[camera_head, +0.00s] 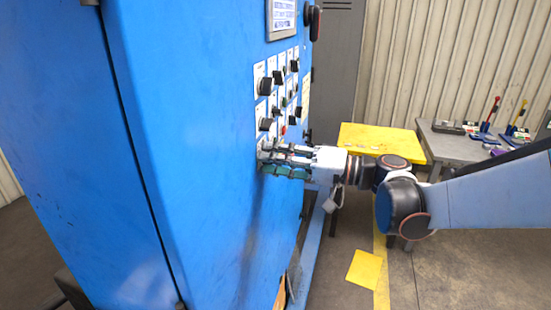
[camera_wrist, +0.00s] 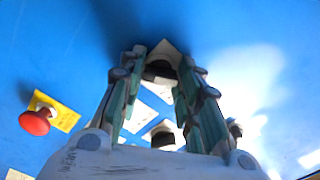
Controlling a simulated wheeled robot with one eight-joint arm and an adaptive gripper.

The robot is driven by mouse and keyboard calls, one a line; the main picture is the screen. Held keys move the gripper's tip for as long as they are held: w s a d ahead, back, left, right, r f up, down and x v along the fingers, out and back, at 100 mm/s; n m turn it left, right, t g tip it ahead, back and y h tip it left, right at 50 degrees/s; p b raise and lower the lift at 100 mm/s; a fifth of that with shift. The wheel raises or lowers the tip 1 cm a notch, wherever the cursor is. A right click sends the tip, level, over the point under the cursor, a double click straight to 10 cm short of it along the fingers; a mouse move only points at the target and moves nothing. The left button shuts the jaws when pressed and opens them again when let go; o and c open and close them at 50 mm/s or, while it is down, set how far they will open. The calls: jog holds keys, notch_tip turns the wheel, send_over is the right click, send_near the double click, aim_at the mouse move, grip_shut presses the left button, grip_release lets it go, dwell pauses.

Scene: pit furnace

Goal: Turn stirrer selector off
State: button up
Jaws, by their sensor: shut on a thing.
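My gripper (camera_head: 266,157) reaches in from the right to the lower corner of the control panel on the blue cabinet. Its green-padded fingers are closed around a dark selector knob (camera_wrist: 159,70) on a pale label plate, seen between the fingertips (camera_wrist: 162,60) in the wrist view. In the head view the fingers hide this knob. The label cannot be read, so I cannot tell by its text that it is the stirrer selector, nor which way it points.
Other black knobs (camera_head: 265,86) sit above on the panel. A red mushroom button (camera_wrist: 35,122) on a yellow plate shows in the wrist view. A yellow table (camera_head: 365,139) and a grey bench (camera_head: 450,145) stand behind my arm.

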dwell(0.3)
jog(key=o, duration=1)
jog(key=shift+o, duration=0.2)
jog(key=v, duration=1.2)
